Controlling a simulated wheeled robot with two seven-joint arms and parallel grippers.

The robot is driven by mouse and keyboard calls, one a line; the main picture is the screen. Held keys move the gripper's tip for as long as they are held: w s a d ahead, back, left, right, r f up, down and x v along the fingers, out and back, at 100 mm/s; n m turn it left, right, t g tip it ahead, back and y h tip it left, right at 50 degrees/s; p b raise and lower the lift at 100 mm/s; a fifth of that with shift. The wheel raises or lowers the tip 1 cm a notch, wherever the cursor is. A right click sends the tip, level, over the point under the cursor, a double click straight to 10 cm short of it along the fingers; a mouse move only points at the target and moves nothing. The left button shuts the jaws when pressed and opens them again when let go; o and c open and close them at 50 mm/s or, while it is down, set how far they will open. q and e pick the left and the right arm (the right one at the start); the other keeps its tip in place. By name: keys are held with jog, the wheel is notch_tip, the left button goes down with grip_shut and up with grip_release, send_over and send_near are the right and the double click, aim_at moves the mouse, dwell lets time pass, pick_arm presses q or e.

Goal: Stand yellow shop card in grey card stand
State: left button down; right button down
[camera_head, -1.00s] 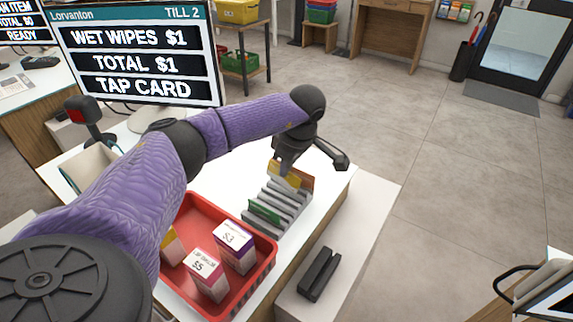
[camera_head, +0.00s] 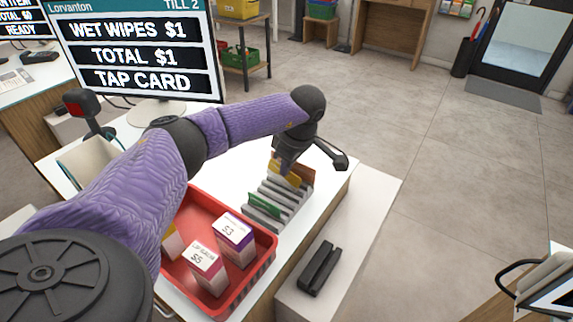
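A grey slotted rack (camera_head: 268,222) stands on the white counter. It holds a green card (camera_head: 264,205), an orange-brown card (camera_head: 304,172) and a yellow card (camera_head: 283,176) near its far end. My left gripper (camera_head: 284,165) points down at the yellow card's top, its fingertips partly hidden by its own body; I cannot tell whether it grips the card. A separate dark grey stand (camera_head: 319,268) with a long slot lies empty on the lower white ledge at the right. My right gripper is not in view.
A red tray (camera_head: 266,262) with several small boxes sits in front of the rack. The white ledge (camera_head: 362,215) is clear around the dark stand.

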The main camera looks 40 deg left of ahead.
pick_arm(q)
jog(key=shift+f+b, duration=0.45)
jog(key=shift+f, duration=0.2)
jog(key=c, duration=0.8)
grip_release()
jog(key=p+v, duration=0.1)
jog(key=v, duration=0.9)
jog(key=shift+r+p, duration=0.1)
jog(key=shift+p, duration=0.2)
jog(key=a+p+v, duration=0.1)
jog(key=p+v, duration=0.6)
jog(key=shift+a+r, duration=0.4)
jog(key=shift+r, duration=0.05)
